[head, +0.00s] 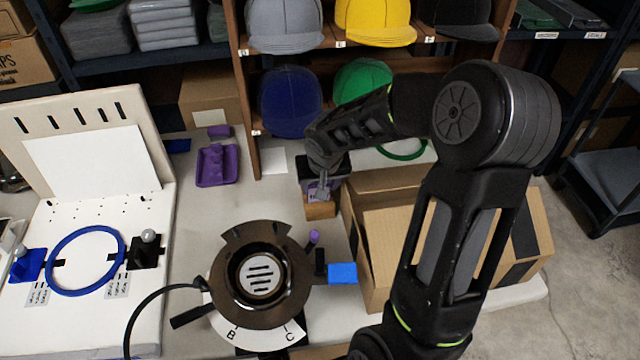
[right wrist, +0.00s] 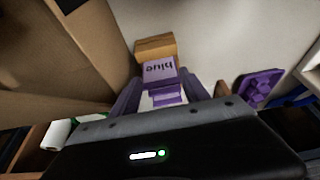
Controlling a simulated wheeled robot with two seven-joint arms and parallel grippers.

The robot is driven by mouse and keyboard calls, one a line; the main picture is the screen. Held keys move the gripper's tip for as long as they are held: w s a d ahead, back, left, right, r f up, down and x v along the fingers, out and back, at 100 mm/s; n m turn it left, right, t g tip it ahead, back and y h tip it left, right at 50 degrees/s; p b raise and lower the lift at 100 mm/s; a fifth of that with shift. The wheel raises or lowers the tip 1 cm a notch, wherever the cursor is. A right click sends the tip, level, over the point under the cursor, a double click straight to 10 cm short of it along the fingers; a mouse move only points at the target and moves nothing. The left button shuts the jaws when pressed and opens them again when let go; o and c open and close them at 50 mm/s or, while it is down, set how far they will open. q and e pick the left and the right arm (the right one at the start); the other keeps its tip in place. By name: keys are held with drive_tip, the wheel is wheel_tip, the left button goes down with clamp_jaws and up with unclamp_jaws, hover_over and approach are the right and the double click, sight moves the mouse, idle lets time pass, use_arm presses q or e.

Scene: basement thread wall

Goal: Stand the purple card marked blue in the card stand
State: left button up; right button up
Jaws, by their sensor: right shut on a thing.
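The purple card marked blue (right wrist: 160,72) is between the two fingers of my right gripper (right wrist: 158,82), with its word facing the right wrist camera. The wooden card stand (right wrist: 155,46) is right beyond the card. In the head view the gripper (head: 322,186) points down over the stand (head: 321,211), and a bit of the purple card (head: 316,194) shows just above the wood. The card overlaps the stand; I cannot tell whether its lower edge is in the slot. My left gripper is not in view.
An open cardboard box (head: 385,245) stands close to the right of the stand. A round dark device (head: 232,290) with a blue block (head: 342,273) is in front. A purple tray (head: 217,166) lies to the left. Shelves with caps (head: 290,103) are behind.

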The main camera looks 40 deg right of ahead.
drive_tip(key=shift+f+b, duration=0.3)
drive_tip(key=shift+f, duration=0.05)
drive_tip(key=o, duration=1)
drive_tip(key=shift+r, duration=0.1)
drive_tip(key=v, duration=0.7)
drive_tip(key=shift+r, duration=0.35)
drive_tip(key=shift+s+a, duration=0.1)
